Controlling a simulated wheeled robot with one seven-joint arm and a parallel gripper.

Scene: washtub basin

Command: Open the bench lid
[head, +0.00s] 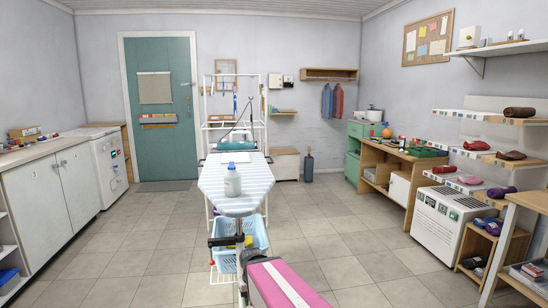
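A white heater-like unit (443,224) and shelves line the right. Tiled floor (345,272) is clear right of the bench.

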